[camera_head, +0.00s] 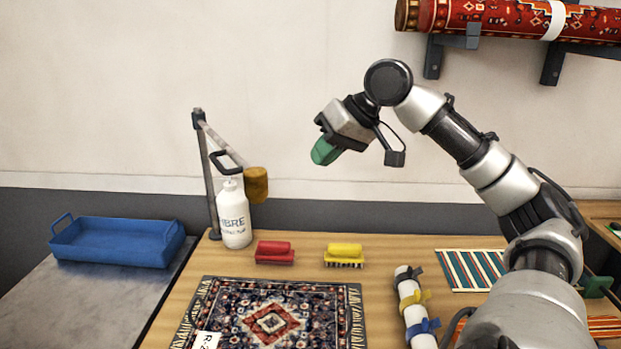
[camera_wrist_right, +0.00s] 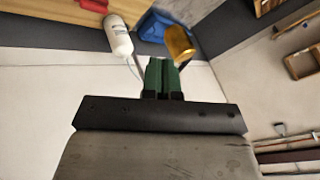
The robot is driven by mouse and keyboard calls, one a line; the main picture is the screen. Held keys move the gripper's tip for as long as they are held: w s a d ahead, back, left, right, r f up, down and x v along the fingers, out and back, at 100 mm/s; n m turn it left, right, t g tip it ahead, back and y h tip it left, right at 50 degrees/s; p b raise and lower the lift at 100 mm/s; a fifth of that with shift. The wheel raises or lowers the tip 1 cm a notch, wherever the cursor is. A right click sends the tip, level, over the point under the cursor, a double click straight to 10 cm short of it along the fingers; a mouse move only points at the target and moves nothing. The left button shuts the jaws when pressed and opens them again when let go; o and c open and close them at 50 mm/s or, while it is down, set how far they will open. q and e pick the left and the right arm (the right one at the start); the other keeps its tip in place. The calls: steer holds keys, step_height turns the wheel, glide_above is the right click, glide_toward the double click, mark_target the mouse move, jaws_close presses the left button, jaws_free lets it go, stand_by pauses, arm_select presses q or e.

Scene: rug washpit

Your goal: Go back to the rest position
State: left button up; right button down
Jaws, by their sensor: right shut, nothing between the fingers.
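My right arm rises from the lower right of the head view and bends over at the top. Its gripper (camera_head: 323,153), with green fingers, hangs in the air in front of the bare wall, above the back of the table. The green fingers (camera_wrist_right: 161,76) also show in the right wrist view, pressed together with nothing between them. The gripper is apart from everything on the table. My left gripper is in neither view.
The wooden table (camera_head: 385,258) holds a patterned rug (camera_head: 300,313), red brush (camera_head: 274,252), yellow brush (camera_head: 344,255), white bottle (camera_head: 234,215), strapped white roll (camera_head: 413,305) and striped mat (camera_head: 465,268). A blue tray (camera_head: 118,242) stands left. Rolled rugs (camera_head: 500,17) hang upper right.

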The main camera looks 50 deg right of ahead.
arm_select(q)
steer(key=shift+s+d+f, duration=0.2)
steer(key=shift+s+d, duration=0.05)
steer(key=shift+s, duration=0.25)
arm_select(e)
steer(key=shift+v, duration=0.75)
steer(key=shift+s, duration=0.15)
